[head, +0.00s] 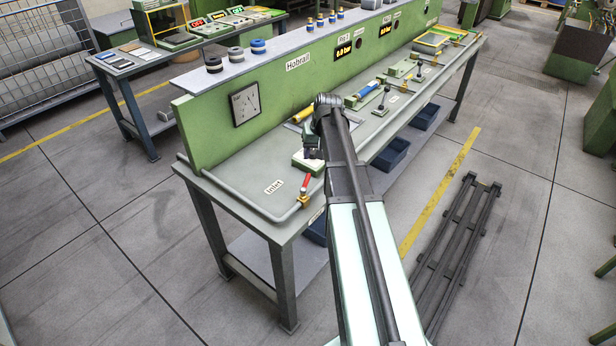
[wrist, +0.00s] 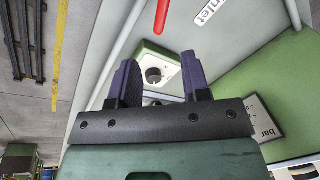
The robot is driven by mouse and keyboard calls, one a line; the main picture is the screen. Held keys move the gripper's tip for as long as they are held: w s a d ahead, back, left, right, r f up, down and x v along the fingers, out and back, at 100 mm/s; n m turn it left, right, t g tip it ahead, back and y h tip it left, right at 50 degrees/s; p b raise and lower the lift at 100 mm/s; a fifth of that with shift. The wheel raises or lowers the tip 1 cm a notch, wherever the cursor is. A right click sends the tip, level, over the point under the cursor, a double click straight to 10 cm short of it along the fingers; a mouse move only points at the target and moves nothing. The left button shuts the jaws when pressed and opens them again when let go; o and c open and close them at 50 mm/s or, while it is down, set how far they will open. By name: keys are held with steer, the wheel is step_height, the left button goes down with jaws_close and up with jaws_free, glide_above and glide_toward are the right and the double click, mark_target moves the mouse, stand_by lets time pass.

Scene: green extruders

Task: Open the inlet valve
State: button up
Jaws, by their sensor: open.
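The inlet valve has a red lever handle (head: 305,184) on a pipe at the near left corner of the green bench (head: 240,165), beside the "Inlet" label (head: 274,187). In the wrist view the red handle (wrist: 162,15) shows at the top edge, cut off, beyond the fingertips. My gripper (wrist: 158,60) is open and empty, its two dark fingers apart. In the head view my gripper (head: 311,146) is partly hidden by my arm, above a small green box with a white top (head: 306,164). This box (wrist: 151,52) shows between and beyond the fingers. The gripper does not touch the red handle.
A grey pipe (head: 228,195) runs around the bench's left end. A pressure gauge (head: 245,104) is on the green back panel. A yellow roll (head: 302,116) and several black-lever fittings stand farther along. Bare bench surface lies left of the box.

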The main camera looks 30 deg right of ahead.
mark_target(308, 179)
steer(key=f+m+b, duration=0.1)
steer(key=f+b, duration=0.2)
steer(key=w+a+f+m+b, duration=0.1)
steer(key=f+m+b, duration=0.1)
steer(key=f+b, duration=0.2)
steer(key=f+m+b, duration=0.1)
steer(key=f+b, duration=0.2)
steer(key=shift+w+a+f+b, duration=0.2)
steer(key=shift+a+f+b, duration=0.15)
steer(key=shift+r, duration=0.15)
steer(key=shift+c, duration=0.3)
jaws_close()
